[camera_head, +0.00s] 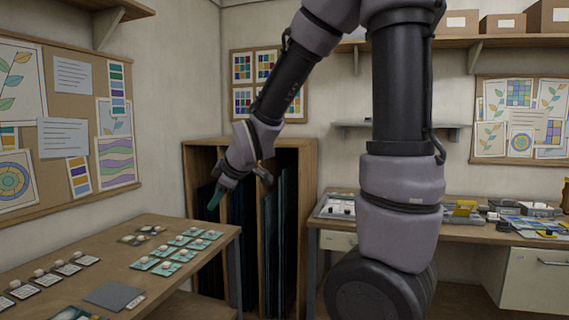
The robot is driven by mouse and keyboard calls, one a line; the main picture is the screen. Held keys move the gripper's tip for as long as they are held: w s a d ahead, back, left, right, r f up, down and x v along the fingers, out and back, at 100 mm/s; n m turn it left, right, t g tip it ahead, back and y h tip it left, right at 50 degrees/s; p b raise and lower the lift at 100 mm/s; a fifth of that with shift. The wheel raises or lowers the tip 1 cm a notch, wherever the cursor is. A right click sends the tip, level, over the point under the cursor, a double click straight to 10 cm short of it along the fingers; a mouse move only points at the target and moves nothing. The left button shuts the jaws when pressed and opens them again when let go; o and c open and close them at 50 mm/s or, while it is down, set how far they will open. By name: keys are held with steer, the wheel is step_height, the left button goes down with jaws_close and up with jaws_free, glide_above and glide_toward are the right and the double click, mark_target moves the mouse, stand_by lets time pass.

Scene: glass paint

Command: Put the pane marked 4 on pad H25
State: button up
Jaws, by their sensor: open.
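Several small teal panes (164,268) with pale knobs lie in rows on the left table (205,276). Their markings are too small to read, so I cannot tell which is 4. A flat grey pad (113,295) with a small white label lies bare near the front of that table; its label is not legible, so I cannot tell whether it is H25. My gripper (240,190) hangs in the air beyond the table's far right corner, before the wooden rack. It is open, and one fingertip looks teal. I see no pane between the fingers.
Several dark tiles with pale knobs (68,268) line the table's left side. Darker pieces (135,239) lie at its far end. A wooden rack (309,165) of dark sheets stands behind. A cluttered workbench (470,232) is at right. My arm hides the middle.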

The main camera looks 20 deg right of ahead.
steer(key=s+d+r+m, duration=0.3)
steer(key=s+m, duration=0.3)
steer(key=s+d+r+m+g, duration=0.1)
steer(key=s+d+r+m, duration=0.3)
steer(key=s+m, duration=0.1)
steer(key=s+d+r+m+h, duration=0.1)
steer(key=s+d+r+m, duration=0.2)
steer(key=s+m, duration=0.3)
steer(key=shift+s+d+r+m+g, duration=0.3)
steer(key=shift+s+d+r+g, duration=0.15)
steer(key=shift+s, duration=0.65)
